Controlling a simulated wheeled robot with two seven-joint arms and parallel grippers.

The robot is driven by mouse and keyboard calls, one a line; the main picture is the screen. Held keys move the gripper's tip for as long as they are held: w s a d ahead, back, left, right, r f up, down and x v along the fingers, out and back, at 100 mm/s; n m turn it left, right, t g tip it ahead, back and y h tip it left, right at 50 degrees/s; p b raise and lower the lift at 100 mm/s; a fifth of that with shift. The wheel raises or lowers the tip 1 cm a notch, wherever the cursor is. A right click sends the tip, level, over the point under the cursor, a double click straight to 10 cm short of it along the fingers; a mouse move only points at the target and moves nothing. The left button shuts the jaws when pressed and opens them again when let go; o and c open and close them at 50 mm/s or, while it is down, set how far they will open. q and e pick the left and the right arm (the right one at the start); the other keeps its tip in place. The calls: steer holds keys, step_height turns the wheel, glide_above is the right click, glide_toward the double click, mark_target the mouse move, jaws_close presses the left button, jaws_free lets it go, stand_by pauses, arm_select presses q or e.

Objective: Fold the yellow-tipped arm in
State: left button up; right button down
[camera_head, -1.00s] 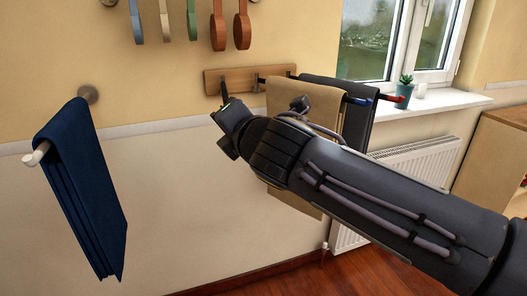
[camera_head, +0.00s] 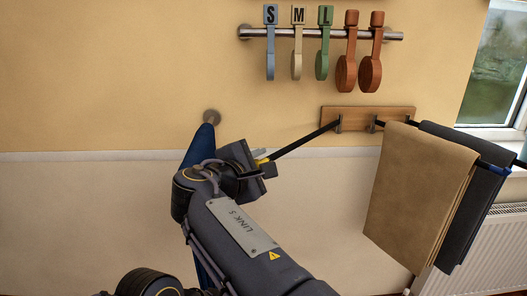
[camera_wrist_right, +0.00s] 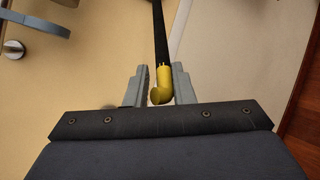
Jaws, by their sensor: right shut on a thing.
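The yellow-tipped arm is a thin black bar (camera_head: 305,139) that runs from a bracket on the wooden wall board (camera_head: 395,113) out to the left. Its yellow tip (camera_wrist_right: 162,83) has a bent end and sits between the two grey fingers in the right wrist view. My right gripper (camera_head: 262,163) is shut on this tip, left of and lower than the board. The bar carries no cloth. My left gripper is not in view.
A tan cloth (camera_head: 415,190) and a dark grey cloth (camera_head: 470,190) hang on other rack arms at right. A navy cloth (camera_head: 198,150) hangs behind my right arm. Above is a rail (camera_head: 420,36) with size hangers. A radiator (camera_head: 490,250) stands at lower right.

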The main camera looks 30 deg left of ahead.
steer(key=shift+a+f, duration=0.4)
steer(key=shift+f, duration=0.15)
steer(key=c, duration=1.4)
jaws_free()
steer(key=shift+w, duration=0.1)
steer(key=shift+r, duration=0.35)
steer(key=v, duration=0.7)
steer(key=shift+s, duration=0.35)
